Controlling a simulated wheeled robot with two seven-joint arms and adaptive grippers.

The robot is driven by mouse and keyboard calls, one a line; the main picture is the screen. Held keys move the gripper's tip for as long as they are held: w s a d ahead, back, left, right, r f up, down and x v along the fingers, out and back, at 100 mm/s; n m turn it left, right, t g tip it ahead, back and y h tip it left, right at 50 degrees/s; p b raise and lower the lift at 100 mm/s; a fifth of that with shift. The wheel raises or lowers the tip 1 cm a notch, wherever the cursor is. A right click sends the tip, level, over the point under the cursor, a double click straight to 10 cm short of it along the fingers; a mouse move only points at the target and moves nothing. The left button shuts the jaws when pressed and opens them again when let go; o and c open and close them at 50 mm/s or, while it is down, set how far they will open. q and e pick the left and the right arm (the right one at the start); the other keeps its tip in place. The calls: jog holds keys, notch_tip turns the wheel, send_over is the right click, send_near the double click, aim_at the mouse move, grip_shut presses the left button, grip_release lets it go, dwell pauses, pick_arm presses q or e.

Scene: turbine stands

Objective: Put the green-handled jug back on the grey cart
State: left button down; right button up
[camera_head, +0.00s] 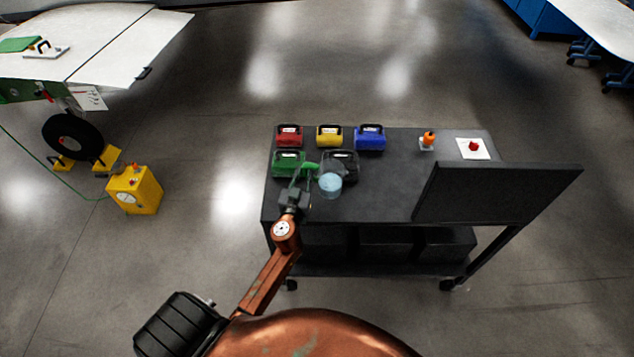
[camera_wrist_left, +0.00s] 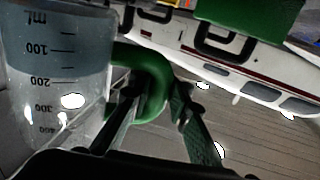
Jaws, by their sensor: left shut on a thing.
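The clear jug (camera_head: 330,185) with bluish contents and a green handle (camera_head: 312,168) is over the left part of the grey cart (camera_head: 375,205). I cannot tell whether its base touches the cart top. My left gripper (camera_head: 300,183) is at the jug's left side, shut on the green handle. In the left wrist view the jug (camera_wrist_left: 60,80) shows millilitre marks, and its handle (camera_wrist_left: 155,80) passes between the fingers (camera_wrist_left: 155,110). My right gripper is not in view.
Red (camera_head: 289,137), yellow (camera_head: 329,137), blue (camera_head: 369,138), green (camera_head: 288,163) and black (camera_head: 342,160) cases stand close around the jug. An orange-topped item (camera_head: 428,140) and a red item (camera_head: 473,146) sit back right. A dark raised panel (camera_head: 495,192) stands at right. The cart's middle is clear.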

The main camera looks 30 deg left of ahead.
pick_arm(q)
jog(key=f, duration=0.2)
jog(key=w+d+f+b, duration=0.1)
jog(key=f, duration=0.1)
jog(key=w+d+f+b, duration=0.1)
jog(key=f, duration=0.1)
jog(key=shift+w+d+f, duration=0.15)
jog(key=shift+d+f, duration=0.05)
jog(key=shift+f, duration=0.45)
jog(key=shift+b, duration=0.35)
jog(key=shift+f, duration=0.1)
jog(key=c, duration=1.8)
grip_release()
jog(key=shift+c, duration=0.2)
jog(key=shift+o, duration=0.2)
